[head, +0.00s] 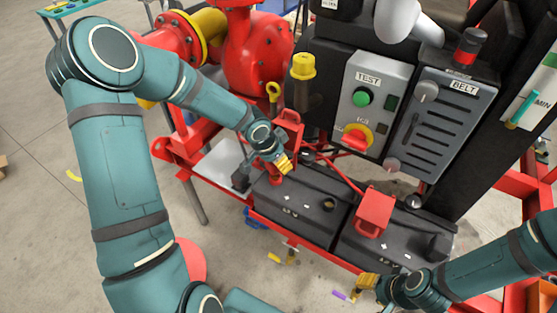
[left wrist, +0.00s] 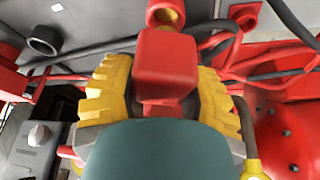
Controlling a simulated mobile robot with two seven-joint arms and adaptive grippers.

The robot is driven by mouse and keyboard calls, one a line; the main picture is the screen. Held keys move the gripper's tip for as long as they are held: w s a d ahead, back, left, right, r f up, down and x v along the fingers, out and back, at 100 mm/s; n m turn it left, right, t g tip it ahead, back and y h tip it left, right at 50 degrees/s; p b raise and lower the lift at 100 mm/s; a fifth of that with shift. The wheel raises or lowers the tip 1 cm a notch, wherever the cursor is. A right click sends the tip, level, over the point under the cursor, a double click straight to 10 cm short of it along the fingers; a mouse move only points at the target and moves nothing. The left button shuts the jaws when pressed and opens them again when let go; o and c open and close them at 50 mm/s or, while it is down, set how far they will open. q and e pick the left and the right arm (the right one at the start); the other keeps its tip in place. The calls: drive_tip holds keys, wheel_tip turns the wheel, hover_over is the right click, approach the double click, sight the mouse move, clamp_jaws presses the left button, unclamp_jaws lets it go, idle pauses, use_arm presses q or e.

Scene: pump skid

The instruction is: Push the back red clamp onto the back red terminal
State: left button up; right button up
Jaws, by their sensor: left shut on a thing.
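My left gripper (head: 283,163) is over the back left corner of the back battery (head: 297,207). In the left wrist view its yellow fingers are on both sides of a red block, the back red clamp (left wrist: 167,65), and shut on it. A round red ring with an orange inside (left wrist: 165,12) shows just beyond the block. In the head view a bit of red (head: 277,179) shows under the fingers. I cannot tell clamp from terminal there, or whether the clamp is seated. My right gripper (head: 367,283) is low at the front edge; its finger gap is unclear.
A red hinged-looking cover (head: 373,211) stands on the front battery (head: 390,245). Another red upright part (head: 289,125) is just behind my left gripper. The control box (head: 365,105) and belt panel (head: 440,125) rise behind. Red frame rails and cables crowd the area.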

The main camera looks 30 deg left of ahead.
use_arm(q)
drive_tip(key=shift+f+b, duration=1.65)
drive_tip(key=shift+f, duration=0.05)
idle(0.6)
drive_tip(key=o, duration=1.3)
drive_tip(key=shift+o, duration=0.2)
drive_tip(key=v, duration=1.2)
